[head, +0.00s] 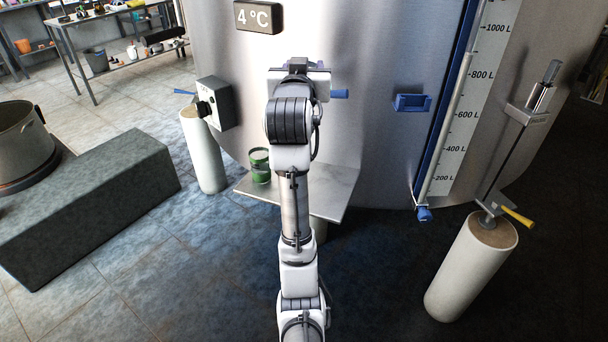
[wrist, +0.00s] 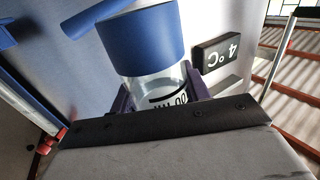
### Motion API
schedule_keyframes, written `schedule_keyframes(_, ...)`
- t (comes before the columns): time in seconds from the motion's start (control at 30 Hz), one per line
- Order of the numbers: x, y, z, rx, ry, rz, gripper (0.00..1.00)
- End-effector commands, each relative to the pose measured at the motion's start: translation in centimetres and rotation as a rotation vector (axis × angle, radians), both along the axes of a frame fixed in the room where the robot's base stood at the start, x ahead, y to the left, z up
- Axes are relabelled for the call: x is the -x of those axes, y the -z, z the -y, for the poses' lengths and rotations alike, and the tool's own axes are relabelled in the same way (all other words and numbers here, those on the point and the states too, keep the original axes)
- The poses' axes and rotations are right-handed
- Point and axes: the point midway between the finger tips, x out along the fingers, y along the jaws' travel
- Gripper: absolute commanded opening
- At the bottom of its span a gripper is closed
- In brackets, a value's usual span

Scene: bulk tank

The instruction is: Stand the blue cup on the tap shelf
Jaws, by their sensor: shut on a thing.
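In the wrist view the blue cup (wrist: 142,45), a broad blue cylinder with a clear, marked section nearer me, sits between the two dark fingers of my gripper (wrist: 161,95). My gripper is shut on it. The tap shelf (head: 325,185) is a flat metal plate low against the tank, partly hidden by my arm. A green cup (head: 260,166) stands on its left part.
A blue handle (head: 340,94) shows just right of my arm's end. A blue bracket (head: 412,102) and a level gauge (head: 462,100) are farther right on the tank. A grey control box (head: 215,103) is at left. The shelf's right part looks bare.

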Motion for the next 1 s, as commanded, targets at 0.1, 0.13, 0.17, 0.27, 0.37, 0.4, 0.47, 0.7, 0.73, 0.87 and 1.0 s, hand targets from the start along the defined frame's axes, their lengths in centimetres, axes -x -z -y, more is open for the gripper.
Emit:
schedule_keyframes(0.1,0.0,3.2,0.0,-0.001,0.001,-0.007,0.21)
schedule_keyframes(0.13,0.0,3.9,0.0,-0.001,0.001,-0.007,0.21)
schedule_keyframes(0.17,0.0,4.6,0.0,-0.001,0.001,-0.007,0.21)
schedule_keyframes(0.27,0.0,7.0,0.1,0.000,0.001,-0.007,0.21)
schedule_keyframes(0.37,0.1,9.5,0.1,-0.001,0.000,-0.007,0.21)
schedule_keyframes(0.4,0.0,10.6,0.1,-0.001,0.000,-0.007,0.21)
schedule_keyframes(0.47,0.1,12.1,0.1,-0.001,0.001,-0.007,0.21)
schedule_keyframes(0.7,0.1,18.2,0.0,-0.001,-0.001,-0.006,0.21)
schedule_keyframes(0.73,0.0,18.8,0.0,-0.001,0.000,-0.006,0.21)
schedule_keyframes(0.87,0.0,20.7,0.0,0.000,0.000,-0.003,0.21)
schedule_keyframes(1.0,0.0,21.6,0.0,-0.001,0.000,-0.001,0.21)
